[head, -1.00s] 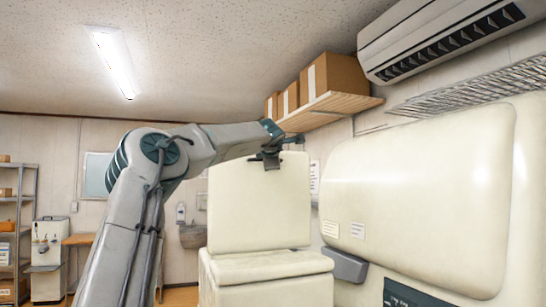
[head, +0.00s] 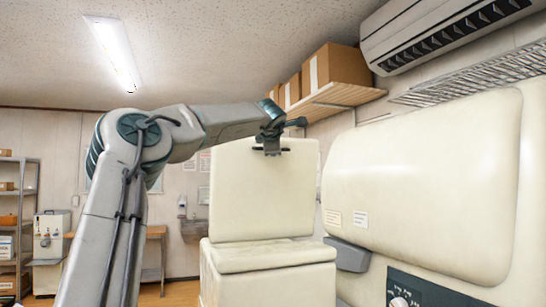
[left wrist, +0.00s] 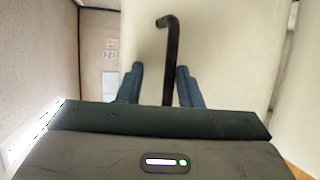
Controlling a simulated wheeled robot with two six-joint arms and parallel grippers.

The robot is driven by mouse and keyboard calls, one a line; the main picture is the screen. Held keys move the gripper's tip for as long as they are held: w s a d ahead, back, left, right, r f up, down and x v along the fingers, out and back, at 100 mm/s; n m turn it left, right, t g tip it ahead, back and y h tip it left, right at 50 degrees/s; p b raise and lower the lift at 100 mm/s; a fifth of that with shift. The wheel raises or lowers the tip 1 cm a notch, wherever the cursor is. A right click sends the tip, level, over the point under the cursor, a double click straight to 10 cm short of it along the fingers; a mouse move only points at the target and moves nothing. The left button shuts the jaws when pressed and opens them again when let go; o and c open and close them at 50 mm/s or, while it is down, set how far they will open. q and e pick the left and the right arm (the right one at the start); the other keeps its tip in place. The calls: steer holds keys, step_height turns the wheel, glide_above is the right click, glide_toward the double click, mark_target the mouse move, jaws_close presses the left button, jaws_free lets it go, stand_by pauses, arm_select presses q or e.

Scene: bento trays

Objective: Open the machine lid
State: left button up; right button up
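A cream machine has a low body (head: 270,258) with a flat top. A tall cream panel (head: 262,205), apparently its lid, stands upright at the back of it. My left gripper (head: 272,143) is at the panel's top edge in the head view, its fingers small and partly hidden. In the left wrist view, a dark bent bar like a handle (left wrist: 172,55) lies against a cream surface. The two blue fingers of my left gripper (left wrist: 160,85) are apart, one on each side of this bar, with gaps visible. My right gripper is not in view.
A large cream machine (head: 430,190) with a dial panel (head: 415,292) and grey latch (head: 347,255) fills the right. A wooden shelf (head: 335,95) with cardboard boxes (head: 340,65) is above. A metal rack (head: 18,225) stands far left.

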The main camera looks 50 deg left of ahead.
arm_select(q)
steer(key=p+v, duration=0.1)
steer(key=v, duration=0.6)
steer(key=shift+w+a, duration=0.1)
